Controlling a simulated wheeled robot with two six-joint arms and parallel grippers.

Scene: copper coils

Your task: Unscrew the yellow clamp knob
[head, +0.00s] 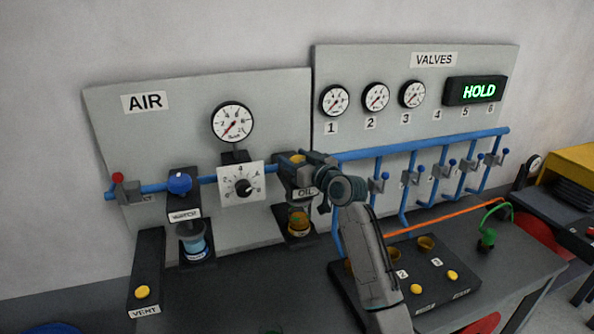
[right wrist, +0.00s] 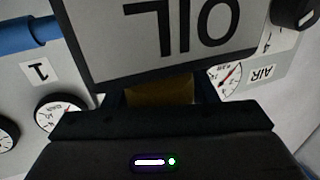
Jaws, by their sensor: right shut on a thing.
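The yellow clamp knob (head: 297,158) sits at the top of the block labelled OIL (head: 306,193), with only a small part showing in the head view. In the right wrist view a dull yellow-brown piece of the knob (right wrist: 160,90) lies between dark fingers, below the upside-down OIL label (right wrist: 190,35). My right gripper (head: 303,168) reaches in from the lower right and is shut on the knob. Its fingers and wrist hide much of the knob and block. An amber bowl (head: 299,222) hangs under the OIL block. My left gripper is not in view.
A white dial (head: 241,183) and the WATER unit with a blue knob (head: 180,183) stand left of the OIL block. Blue valve pipes (head: 420,146) run close on the right. A dark block with cups and yellow buttons (head: 398,252) lies below my right arm.

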